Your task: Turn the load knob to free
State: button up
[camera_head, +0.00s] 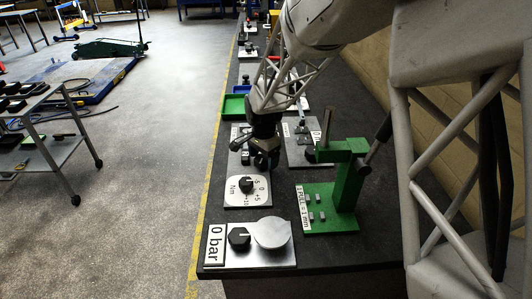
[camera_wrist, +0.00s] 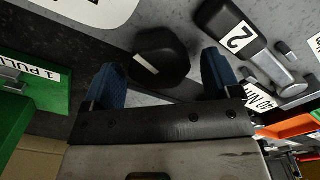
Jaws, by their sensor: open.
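A black faceted knob (camera_wrist: 160,57) with a white pointer line is in the wrist view, between and just beyond the blue fingertips. My gripper (camera_wrist: 162,80) is open, with a finger on each side of the knob and nothing clearly held. I cannot tell whether the fingers touch it. No setting words for this knob are readable. In the head view my gripper (camera_head: 263,162) hangs over the bench just behind the Nm dial plate (camera_head: 236,199) and hides what lies under it. That plate's black knob (camera_head: 246,185) points up toward 0.
A green press (camera_head: 345,185) stands close to the right of my gripper. A plate with a "0 bar" label (camera_head: 214,244) and a round disc (camera_head: 271,232) is at the near edge. A grey handle marked 2 (camera_wrist: 230,35) is right of the knob. A green tray (camera_head: 233,107) lies farther back.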

jog(key=shift+m, duration=0.5)
jog(key=shift+s+m, duration=0.1)
jog(key=shift+m, duration=2.5)
jog(key=r, duration=0.8)
jog(key=shift+s+d+r, duration=0.15)
jog(key=shift+s+r, duration=0.05)
jog(key=shift+r, duration=0.1)
notch_tip(320, 180, up, 8)
jog(key=r+t, duration=0.1)
send_over(265, 159)
jog(key=s+d, duration=0.3)
jog(key=s, duration=0.2)
jog(key=s+d+r+n+t+y, duration=0.1)
jog(key=s+d+r, duration=0.3)
jog(key=s+r, duration=0.4)
jog(key=shift+s+n+t, duration=0.2)
jog(key=shift+n+t, duration=0.1)
jog(key=shift+n, duration=0.3)
